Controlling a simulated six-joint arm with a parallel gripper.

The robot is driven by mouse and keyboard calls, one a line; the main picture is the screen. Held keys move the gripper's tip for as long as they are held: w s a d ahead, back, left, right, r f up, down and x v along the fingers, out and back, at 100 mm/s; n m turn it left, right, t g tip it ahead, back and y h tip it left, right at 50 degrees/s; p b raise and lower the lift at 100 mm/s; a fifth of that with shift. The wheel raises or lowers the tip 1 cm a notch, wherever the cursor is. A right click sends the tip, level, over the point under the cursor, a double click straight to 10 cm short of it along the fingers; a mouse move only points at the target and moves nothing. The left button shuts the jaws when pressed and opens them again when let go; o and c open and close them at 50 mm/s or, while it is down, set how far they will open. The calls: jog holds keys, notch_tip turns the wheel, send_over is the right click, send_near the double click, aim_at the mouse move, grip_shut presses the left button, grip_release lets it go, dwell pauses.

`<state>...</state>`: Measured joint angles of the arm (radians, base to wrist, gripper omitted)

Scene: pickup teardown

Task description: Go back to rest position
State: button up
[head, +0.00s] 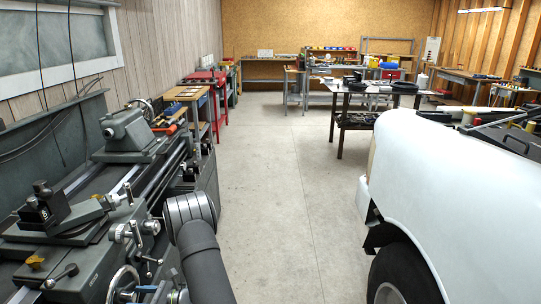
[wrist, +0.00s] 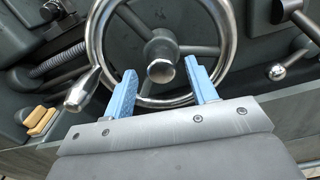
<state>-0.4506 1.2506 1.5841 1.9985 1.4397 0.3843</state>
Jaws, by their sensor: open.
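My gripper (wrist: 162,92) is open in the wrist view, its two blue fingers spread apart with nothing held between them. A metal handwheel (wrist: 224,52) on the lathe lies just beyond the fingertips, and its round hub (wrist: 160,70) shows between them. I cannot tell whether the fingers touch the wheel. In the head view the dark grey arm at the bottom is mine, close to the front of the lathe (head: 70,262).
A white pickup (head: 430,165) with a dark tyre (head: 405,278) stands at the right. Bare concrete floor (head: 285,180) lies between it and the lathe. A red cart (head: 205,78), workbenches and a dark metal table (head: 375,92) stand farther back.

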aim_at(124, 297)
jog(key=shift+a, duration=2.55)
jog(key=shift+d, duration=0.1)
jog(key=d, duration=1.7)
jog(key=a, duration=1.7)
jog(key=shift+a, duration=0.25)
jog(key=shift+d+n, duration=0.15)
jog(key=shift+n, duration=0.35)
jog(key=d, duration=1.7)
jog(key=s+a+f+n, duration=0.6)
jog(key=a+f, duration=0.1)
jog(key=shift+s+a+f, duration=0.2)
jog(key=shift+s+f, duration=0.1)
